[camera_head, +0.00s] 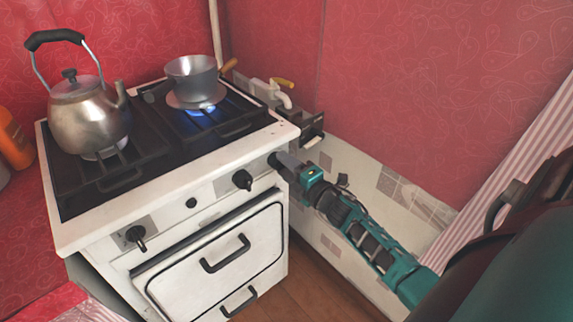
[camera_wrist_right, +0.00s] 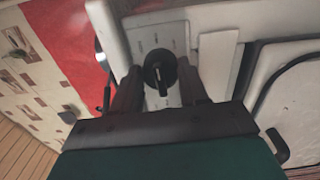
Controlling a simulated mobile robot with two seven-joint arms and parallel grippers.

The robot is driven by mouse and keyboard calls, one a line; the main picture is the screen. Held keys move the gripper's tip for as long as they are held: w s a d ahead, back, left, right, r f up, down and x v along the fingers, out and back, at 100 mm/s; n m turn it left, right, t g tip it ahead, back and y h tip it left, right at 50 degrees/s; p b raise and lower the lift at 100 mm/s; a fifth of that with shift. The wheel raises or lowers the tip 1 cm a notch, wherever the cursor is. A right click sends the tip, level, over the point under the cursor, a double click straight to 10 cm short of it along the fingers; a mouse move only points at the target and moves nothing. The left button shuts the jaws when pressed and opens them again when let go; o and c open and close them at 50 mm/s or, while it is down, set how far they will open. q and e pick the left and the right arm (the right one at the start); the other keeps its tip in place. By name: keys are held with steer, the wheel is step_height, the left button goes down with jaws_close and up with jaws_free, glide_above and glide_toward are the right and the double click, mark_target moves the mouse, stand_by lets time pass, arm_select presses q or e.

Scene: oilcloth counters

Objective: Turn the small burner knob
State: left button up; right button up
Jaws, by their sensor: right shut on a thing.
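My right gripper (camera_head: 280,161) reaches the right end of the white stove's front panel. It is shut on the small burner knob there, a round black knob (camera_wrist_right: 160,68) with a raised bar. In the wrist view the right gripper (camera_wrist_right: 160,88) has a finger on either side of the knob. In the head view the gripper hides much of this knob. Two other black knobs, the middle one (camera_head: 243,180) and the left one (camera_head: 135,238), sit free on the panel. My left gripper is not in view.
A kettle (camera_head: 90,115) stands on the left of the stove (camera_head: 160,192). A saucepan (camera_head: 193,77) stands at the back right over a blue flame (camera_head: 203,108). A tap (camera_head: 270,92) is behind the stove's right side. The oven door handle (camera_head: 226,254) projects below the panel.

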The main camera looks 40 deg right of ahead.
stand_by(0.3)
steer(key=o, duration=1)
steer(key=s, duration=1.3)
steer(key=shift+d+p, duration=0.25)
steer(key=shift+p, duration=0.1)
